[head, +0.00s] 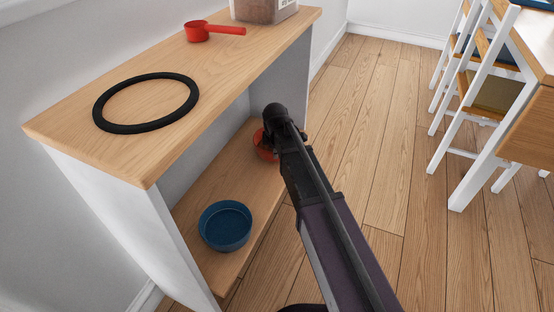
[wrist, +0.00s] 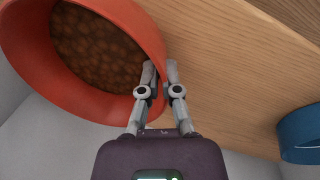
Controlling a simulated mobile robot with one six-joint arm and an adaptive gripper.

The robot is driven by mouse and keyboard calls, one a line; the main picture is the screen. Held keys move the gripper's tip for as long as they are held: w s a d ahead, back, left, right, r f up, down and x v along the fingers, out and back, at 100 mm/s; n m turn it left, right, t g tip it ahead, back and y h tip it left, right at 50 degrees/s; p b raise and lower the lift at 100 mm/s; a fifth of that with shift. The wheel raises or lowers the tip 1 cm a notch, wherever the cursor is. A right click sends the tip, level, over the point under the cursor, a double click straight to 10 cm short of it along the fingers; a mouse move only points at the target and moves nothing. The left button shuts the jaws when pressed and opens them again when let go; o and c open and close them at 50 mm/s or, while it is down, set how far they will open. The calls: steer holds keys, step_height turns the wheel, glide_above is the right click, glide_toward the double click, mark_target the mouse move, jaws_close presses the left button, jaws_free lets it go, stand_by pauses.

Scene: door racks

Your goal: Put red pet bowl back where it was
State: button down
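The red pet bowl (wrist: 105,104) fills the upper left of the wrist view and holds brown kibble. In the head view the red bowl (head: 262,150) shows only in part on the lower shelf, at its far end, behind my arm. My gripper (wrist: 160,72) has one finger inside the bowl and the other outside, close together with the rim between them. It looks shut on the bowl's wall. The fingertips are hidden by the arm in the head view. I cannot tell whether the bowl touches the shelf.
A blue bowl (head: 225,226) stands at the near end of the lower shelf (head: 232,178). The top board (head: 150,140) holds a black ring (head: 112,127), a red scoop (head: 198,31) and a clear container of brown food (head: 264,10). White-framed furniture (head: 485,130) stands right; floor between is clear.

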steer(key=shift+f+b, duration=0.55)
steer(key=shift+f, duration=0.3)
steer(key=shift+f, duration=0.2)
steer(key=c, duration=0.8)
jaws_free()
steer(key=shift+r, duration=0.1)
steer(key=shift+r, duration=0.1)
step_height(320, 180, up, 12)
steer(key=s+p, duration=0.2)
steer(key=p, duration=1)
steer(key=shift+d, duration=0.1)
